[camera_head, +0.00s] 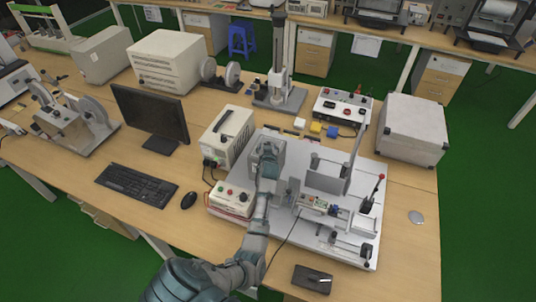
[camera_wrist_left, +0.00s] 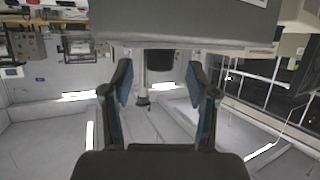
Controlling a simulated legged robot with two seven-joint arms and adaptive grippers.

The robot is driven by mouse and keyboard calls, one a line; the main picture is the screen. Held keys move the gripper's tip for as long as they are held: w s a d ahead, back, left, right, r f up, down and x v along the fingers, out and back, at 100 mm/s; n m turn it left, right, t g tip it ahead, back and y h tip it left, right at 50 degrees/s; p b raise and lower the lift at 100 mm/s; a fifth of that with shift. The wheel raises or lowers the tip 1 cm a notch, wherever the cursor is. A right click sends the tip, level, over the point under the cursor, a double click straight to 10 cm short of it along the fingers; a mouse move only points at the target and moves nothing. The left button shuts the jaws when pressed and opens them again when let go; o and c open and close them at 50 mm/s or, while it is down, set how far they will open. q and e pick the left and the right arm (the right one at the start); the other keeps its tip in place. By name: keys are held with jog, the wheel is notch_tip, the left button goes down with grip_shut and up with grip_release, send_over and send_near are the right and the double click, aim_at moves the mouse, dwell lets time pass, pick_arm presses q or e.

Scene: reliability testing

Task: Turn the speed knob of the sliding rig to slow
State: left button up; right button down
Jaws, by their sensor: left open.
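The sliding rig stands on a white base plate (camera_head: 285,222) at the right of the table in the head view. A control box (camera_head: 232,197) with small red and green buttons sits at its left edge. The speed knob is too small to single out. My left gripper (camera_head: 268,160) is over the plate's back left part, beside the beige power unit. In the left wrist view its two fingers (camera_wrist_left: 162,105) are apart with nothing held. My right gripper is not in view.
A monitor (camera_head: 151,115), keyboard (camera_head: 136,184) and mouse (camera_head: 188,200) are on the left. The beige power unit (camera_head: 228,135) stands close left of the gripper. A grey case (camera_head: 413,130) is at the back right. A red-tipped lever (camera_head: 376,190) rises on the rig's right.

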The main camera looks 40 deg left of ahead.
pick_arm(q)
jog(key=v, duration=0.8)
jog(key=shift+s+d, duration=0.2)
jog(key=shift+d, duration=0.1)
